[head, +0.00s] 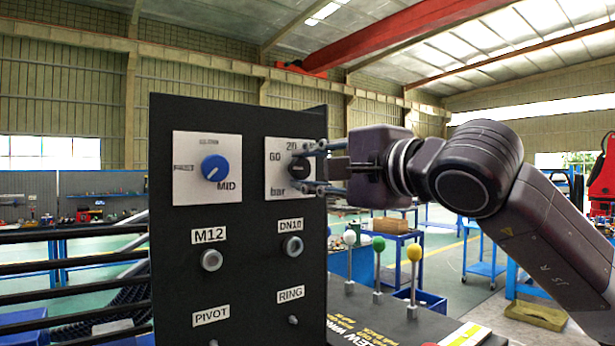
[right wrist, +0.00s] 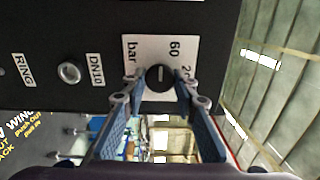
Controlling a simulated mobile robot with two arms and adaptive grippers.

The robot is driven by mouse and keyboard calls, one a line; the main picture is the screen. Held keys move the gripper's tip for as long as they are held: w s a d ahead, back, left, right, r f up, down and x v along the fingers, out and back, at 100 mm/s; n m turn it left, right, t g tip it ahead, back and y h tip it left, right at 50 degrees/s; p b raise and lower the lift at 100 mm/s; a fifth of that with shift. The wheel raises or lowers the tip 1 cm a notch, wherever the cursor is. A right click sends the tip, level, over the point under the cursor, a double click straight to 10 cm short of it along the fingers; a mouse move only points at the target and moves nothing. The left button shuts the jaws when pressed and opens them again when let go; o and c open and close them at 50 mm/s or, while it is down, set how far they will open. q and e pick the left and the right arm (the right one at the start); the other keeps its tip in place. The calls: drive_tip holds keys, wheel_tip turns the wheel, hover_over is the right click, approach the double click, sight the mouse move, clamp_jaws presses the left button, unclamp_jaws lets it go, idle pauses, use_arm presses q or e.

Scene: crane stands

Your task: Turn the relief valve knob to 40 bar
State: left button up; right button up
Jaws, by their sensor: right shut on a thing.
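The relief valve knob (head: 299,168) is a small dark round knob on a white plate (head: 275,184) marked 20, 60 and bar, at the upper right of the black panel. My right gripper (head: 318,168) comes in from the right, with its fingers around the knob. In the right wrist view the knob (right wrist: 159,78) sits between the two blue-grey fingers (right wrist: 157,98), which are shut on it. A short pale mark shows on the knob, but I cannot tell which number it points to. The gripper hides the plate's right part. My left gripper is not in view.
The black panel (head: 236,270) also carries a blue knob (head: 214,168) marked MID, and M12, DN10, PIVOT and RING fittings. Levers with white, green and yellow balls (head: 414,254) stand at the lower right. Dark rails (head: 70,265) run at the left.

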drive_tip(key=n, duration=0.4)
drive_tip(key=shift+a+f+n, duration=0.1)
drive_tip(key=shift+n, duration=0.9)
drive_tip(key=o, duration=1.2)
drive_tip(key=shift+c, duration=0.2)
drive_tip(key=shift+s, duration=0.1)
drive_tip(key=v, duration=1.2)
